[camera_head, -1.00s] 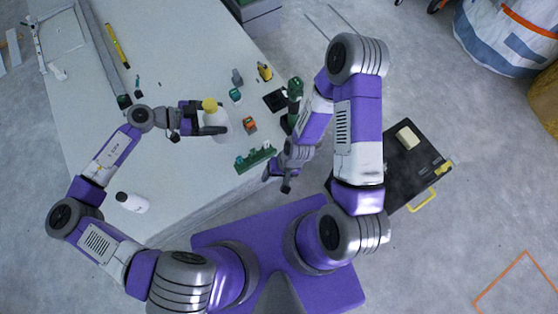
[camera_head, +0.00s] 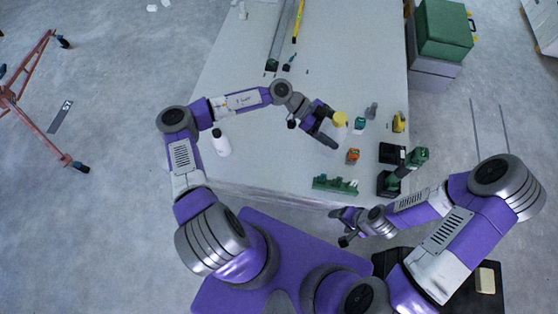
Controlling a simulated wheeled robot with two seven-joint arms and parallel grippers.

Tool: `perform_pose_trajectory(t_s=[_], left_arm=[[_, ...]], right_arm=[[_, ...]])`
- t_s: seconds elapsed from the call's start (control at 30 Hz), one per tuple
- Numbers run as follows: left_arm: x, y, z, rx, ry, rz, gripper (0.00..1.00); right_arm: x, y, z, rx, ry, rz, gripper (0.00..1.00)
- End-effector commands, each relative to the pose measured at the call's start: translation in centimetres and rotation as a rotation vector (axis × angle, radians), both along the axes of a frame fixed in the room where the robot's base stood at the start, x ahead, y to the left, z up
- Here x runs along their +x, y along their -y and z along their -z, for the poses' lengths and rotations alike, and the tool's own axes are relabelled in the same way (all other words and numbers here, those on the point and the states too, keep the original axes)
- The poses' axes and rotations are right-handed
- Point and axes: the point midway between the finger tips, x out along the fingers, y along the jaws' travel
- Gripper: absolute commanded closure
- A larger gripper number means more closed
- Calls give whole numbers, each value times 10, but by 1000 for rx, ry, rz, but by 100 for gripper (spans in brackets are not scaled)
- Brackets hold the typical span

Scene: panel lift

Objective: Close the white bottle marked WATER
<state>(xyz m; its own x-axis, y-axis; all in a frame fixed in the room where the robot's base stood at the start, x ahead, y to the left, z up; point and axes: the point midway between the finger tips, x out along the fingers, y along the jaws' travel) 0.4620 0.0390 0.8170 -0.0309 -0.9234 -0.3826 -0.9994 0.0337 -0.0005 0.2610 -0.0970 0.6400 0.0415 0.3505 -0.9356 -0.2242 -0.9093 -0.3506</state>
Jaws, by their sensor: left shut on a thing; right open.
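A yellow cap (camera_head: 340,118) shows at the fingers of my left gripper (camera_head: 325,128), over the table. The white body under it is hard to make out against the pale table and behind the fingers. My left gripper is shut on this white bottle. I cannot read a WATER mark, nor tell whether the cap is seated. A second white bottle, with a dark cap (camera_head: 221,142), is at the table's left side; its mark is not legible either. My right gripper (camera_head: 346,227) is open and empty, low in front of the table's near edge, away from the held bottle.
The pale table (camera_head: 270,165) has a green block rack (camera_head: 335,185), an orange-and-green item (camera_head: 353,156), a yellow tool (camera_head: 398,122) and a green-and-black drill (camera_head: 392,182) on its right half. A long rail (camera_head: 281,40) lies at the back. The middle left is clear.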

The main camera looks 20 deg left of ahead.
Motion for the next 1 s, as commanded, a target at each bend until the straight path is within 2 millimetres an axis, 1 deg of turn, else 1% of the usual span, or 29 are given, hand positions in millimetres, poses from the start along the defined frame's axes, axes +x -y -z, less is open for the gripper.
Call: perform_pose_trajectory(t_s=[0.17,0.23,0.37,0.47,0.5,0.57,0.6,0.67,0.7,0.77,0.8,0.9,1.0], left_arm=[[21,-10,38,0,-1,-182,100],[31,-18,59,2,-3,-283,100],[48,-38,99,2,-4,-477,100],[58,-59,129,2,-5,-626,100],[61,-69,141,2,-5,-687,100],[64,-85,159,3,-3,-779,100],[66,-96,171,3,-3,-841,100],[67,-114,187,4,-2,-932,100],[66,-127,198,4,-1,-993,100],[64,-147,213,5,-1,-1081,100],[61,-160,223,4,-1,-1137,100],[53,-191,242,4,2,-1267,100],[43,-219,256,3,1,-1375,100]], right_arm=[[0,0,7,0,0,0,30],[0,0,10,0,0,0,30],[0,0,15,0,0,0,30],[0,0,20,0,0,0,30],[0,0,21,0,0,0,30],[0,0,24,0,0,0,30],[0,0,26,0,0,0,30],[0,0,28,0,0,0,30],[0,0,30,0,0,0,30],[0,0,33,0,0,0,30],[0,0,35,0,0,0,30],[0,0,38,0,0,0,30],[0,0,41,0,0,0,30]])
